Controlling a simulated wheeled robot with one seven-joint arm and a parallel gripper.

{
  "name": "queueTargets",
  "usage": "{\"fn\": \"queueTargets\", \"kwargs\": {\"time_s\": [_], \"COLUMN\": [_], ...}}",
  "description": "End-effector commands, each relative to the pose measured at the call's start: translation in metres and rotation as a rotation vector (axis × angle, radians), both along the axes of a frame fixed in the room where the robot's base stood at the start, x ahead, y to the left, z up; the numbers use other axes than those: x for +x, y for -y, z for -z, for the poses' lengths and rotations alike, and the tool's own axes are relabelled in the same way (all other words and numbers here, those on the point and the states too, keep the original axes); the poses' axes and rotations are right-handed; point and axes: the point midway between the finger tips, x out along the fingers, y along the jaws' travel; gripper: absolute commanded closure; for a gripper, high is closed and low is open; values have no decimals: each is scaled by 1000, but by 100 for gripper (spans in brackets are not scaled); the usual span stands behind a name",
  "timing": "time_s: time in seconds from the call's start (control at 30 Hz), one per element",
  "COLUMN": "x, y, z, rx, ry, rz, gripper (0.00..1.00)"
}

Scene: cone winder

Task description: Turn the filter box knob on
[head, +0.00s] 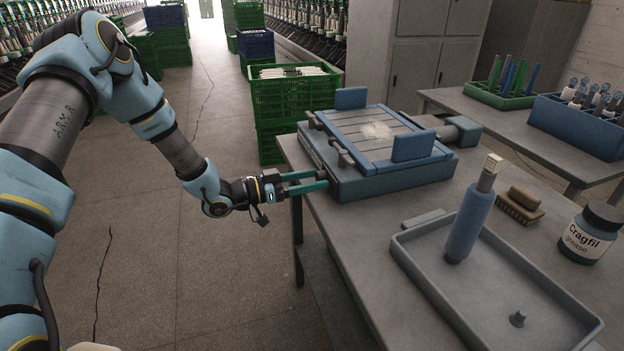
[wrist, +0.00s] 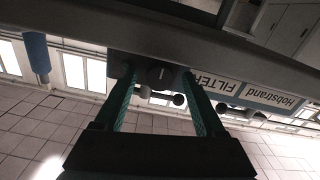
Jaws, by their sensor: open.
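The filter box (head: 395,184) is a blue-grey box with a slatted top and two upright blue pads, standing on the near table. In the wrist view its label face (wrist: 255,93) reads "Hobstrand FILTER", upside down. A dark knob (wrist: 161,76) on that face shows between my fingertips. My gripper (head: 325,179) is open, its two green fingers reaching to the left side of the box. In the wrist view my gripper (wrist: 160,80) has one finger on each side of the knob; I cannot tell whether they touch it. The knob is not discernible in the head view.
Small clamp levers (head: 342,154) stick up along the box's left edge. A grey tray (head: 420,265) with a blue-handled tool (head: 470,222), a brush (head: 520,205) and a grease jar (head: 590,235) are nearer. Green crates (head: 290,110) stand behind. The floor at left is clear.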

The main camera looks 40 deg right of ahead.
Motion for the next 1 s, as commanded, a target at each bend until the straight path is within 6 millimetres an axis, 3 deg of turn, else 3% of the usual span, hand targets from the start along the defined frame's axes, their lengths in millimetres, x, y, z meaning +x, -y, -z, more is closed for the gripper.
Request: {"fn": "queueTargets", "kwargs": {"time_s": [0.07, 0.67, 1.0], "x": [0, 0, 0], "y": [0, 0, 0], "z": [0, 0, 1], "rx": [0, 0, -5], "ry": [0, 1, 14], "rz": [0, 0, 0], "gripper": [31, 99, 100]}}
